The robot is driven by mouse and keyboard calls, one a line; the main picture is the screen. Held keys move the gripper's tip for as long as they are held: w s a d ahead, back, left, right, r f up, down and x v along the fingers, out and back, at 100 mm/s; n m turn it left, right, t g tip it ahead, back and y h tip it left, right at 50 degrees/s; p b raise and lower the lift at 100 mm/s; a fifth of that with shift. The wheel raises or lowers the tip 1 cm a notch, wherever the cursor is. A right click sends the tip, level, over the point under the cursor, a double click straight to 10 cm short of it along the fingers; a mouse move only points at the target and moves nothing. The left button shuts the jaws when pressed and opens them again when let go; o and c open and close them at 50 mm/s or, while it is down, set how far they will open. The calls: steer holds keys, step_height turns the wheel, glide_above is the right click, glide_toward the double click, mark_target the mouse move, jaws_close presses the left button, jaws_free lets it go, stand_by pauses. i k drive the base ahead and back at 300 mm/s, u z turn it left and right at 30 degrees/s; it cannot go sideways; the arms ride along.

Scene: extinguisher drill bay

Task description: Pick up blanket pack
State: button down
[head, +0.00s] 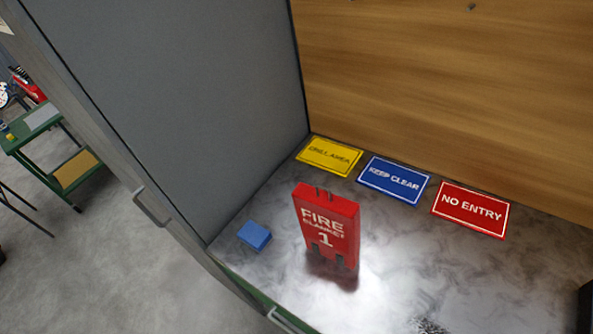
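The blanket pack (327,229) is a red upright block with white lettering "FIRE BLANKET 1". It stands on the grey mottled surface (400,265) near the middle of the head view, with a dark shadow at its foot. Two small dark marks show at its top edge, and dark shapes show low on its front; I cannot tell what these are. My gripper cannot be made out for certain in this view, and I see nothing holding the pack.
A blue block (255,235) lies left of the pack. Yellow (329,156), blue (394,181) and red "NO ENTRY" (470,209) signs lie behind it, before a wooden wall (450,90). A grey panel (180,90) stands at left; a green cart (50,145) is beyond.

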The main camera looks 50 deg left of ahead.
mark_target(330, 224)
steer(key=u, duration=0.6)
steer(key=k, duration=0.95)
steer(key=z, duration=0.15)
steer(key=i, duration=1.3)
steer(key=u, duration=0.4)
